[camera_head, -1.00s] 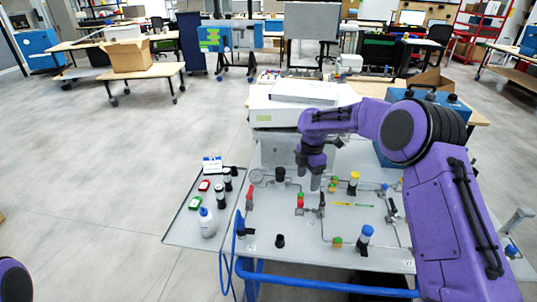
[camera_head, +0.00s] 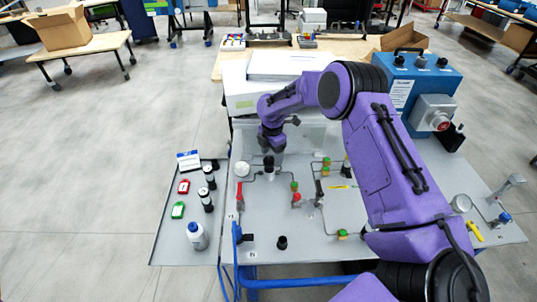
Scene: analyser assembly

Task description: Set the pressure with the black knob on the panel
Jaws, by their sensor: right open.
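The grey panel (camera_head: 255,215) lies in front of me with pipes, valves and fittings. A small black knob (camera_head: 269,162) stands upright near its back left. A second black knob-like piece (camera_head: 282,242) stands near the front edge. My right gripper (camera_head: 274,151) points down close to the back black knob, seen just behind or above it. It is open, and its fingers are small and partly hidden, so I cannot tell whether they touch the knob. My left gripper is not in view.
A white box (camera_head: 245,95) stands behind the panel. A blue device (camera_head: 420,75) stands at back right. My right arm covers the panel's right part.

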